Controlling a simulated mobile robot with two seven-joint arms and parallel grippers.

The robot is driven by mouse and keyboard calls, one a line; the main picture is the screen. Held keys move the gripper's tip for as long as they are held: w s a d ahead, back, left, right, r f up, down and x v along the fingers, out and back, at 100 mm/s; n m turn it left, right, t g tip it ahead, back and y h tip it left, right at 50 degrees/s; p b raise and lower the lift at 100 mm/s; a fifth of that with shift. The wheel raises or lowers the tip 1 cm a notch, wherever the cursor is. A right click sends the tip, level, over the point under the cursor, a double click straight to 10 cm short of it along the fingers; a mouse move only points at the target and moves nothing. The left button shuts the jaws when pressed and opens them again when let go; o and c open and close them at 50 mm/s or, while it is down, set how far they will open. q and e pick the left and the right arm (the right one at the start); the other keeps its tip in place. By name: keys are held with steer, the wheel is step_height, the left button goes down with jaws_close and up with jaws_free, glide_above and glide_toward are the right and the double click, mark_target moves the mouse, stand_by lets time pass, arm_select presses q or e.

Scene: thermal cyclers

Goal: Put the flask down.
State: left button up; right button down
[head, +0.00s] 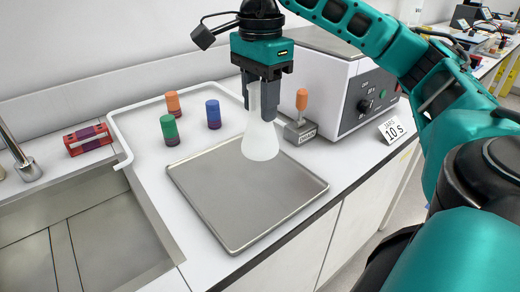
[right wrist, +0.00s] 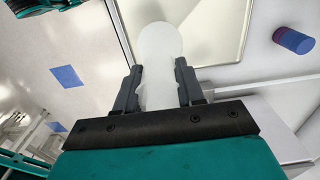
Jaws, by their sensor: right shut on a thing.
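A white, frosted conical flask (head: 261,141) hangs upright in my right gripper (head: 262,100), whose fingers are shut on its neck. Its base appears over the back part of a grey metal tray (head: 225,210) on the counter. I cannot tell for sure whether it touches the tray. In the right wrist view the flask (right wrist: 160,55) lies between the two fingers (right wrist: 158,88), with the pale tray surface (right wrist: 215,30) beyond it. My left gripper is not in view.
Orange (head: 173,104), green (head: 170,130) and blue (head: 213,114) cylinders stand left of the flask. A sink (head: 85,235) lies left. The tray's front is clear.

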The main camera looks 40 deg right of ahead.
mark_target(261, 131)
step_height(261, 131, down, 6)
steer(key=shift+f+b, duration=0.1)
steer(key=shift+b, duration=0.75)
steer(key=shift+f, duration=0.6)
step_height(261, 131, down, 3)
steer(key=shift+f, duration=0.2)
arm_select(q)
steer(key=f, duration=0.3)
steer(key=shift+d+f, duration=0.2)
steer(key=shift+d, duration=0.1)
arm_select(e)
steer(key=shift+f, duration=0.4)
arm_select(q)
steer(key=shift+b, duration=0.35)
arm_select(e)
steer(key=shift+f, duration=0.1)
steer(key=shift+f, duration=0.2)
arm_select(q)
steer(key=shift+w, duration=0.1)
arm_select(e)
steer(key=c, duration=0.7)
jaws_free()
steer(key=shift+r, duration=0.15)
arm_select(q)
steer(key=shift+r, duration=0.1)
